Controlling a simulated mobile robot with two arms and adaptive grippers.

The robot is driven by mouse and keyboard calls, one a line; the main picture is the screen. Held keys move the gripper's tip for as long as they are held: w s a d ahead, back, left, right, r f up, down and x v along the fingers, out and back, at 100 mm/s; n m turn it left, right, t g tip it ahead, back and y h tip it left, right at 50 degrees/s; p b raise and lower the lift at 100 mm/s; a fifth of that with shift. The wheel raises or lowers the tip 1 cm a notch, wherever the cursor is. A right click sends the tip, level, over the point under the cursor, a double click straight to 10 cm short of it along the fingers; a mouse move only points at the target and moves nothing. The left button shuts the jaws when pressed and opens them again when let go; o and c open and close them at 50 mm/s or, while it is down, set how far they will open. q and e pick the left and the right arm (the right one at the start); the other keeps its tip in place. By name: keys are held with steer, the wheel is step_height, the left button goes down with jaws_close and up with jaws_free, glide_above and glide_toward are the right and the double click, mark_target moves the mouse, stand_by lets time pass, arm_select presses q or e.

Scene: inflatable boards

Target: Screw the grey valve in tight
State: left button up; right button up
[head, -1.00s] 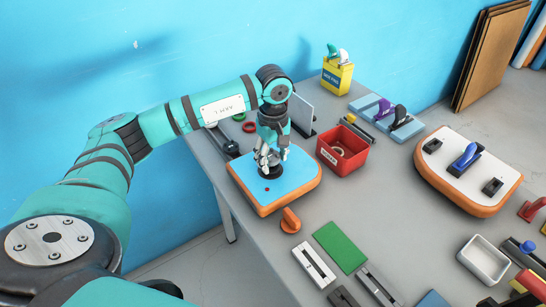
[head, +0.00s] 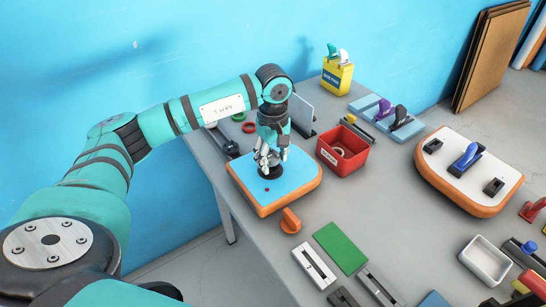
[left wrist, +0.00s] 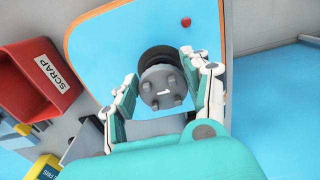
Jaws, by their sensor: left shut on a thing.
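The grey valve (left wrist: 161,88) shows in the left wrist view as a round grey cap with several knobs and a white mark. It sits at a black ring (left wrist: 156,57) on the blue face of an orange-edged board (left wrist: 111,50). My left gripper (left wrist: 163,90) has its fingers on either side of the valve, shut on it. In the head view the gripper (head: 270,157) points down over the board (head: 295,183) and hides most of the valve. How far the valve is seated cannot be told. My right gripper is not in view.
A red scrap bin (head: 342,151) stands close to the board's right. An orange knob-like part (head: 290,220) lies at its front edge. A white-topped board (head: 468,170) lies at the right. A green plate (head: 340,248) and several tools lie in front.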

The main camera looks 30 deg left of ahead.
mark_target(273, 159)
arm_select(q)
steer(key=shift+f+b, duration=0.9)
steer(key=shift+f, duration=0.15)
steer(key=o, duration=1.2)
step_height(273, 159, up, 12)
steer(key=shift+r, duration=0.1)
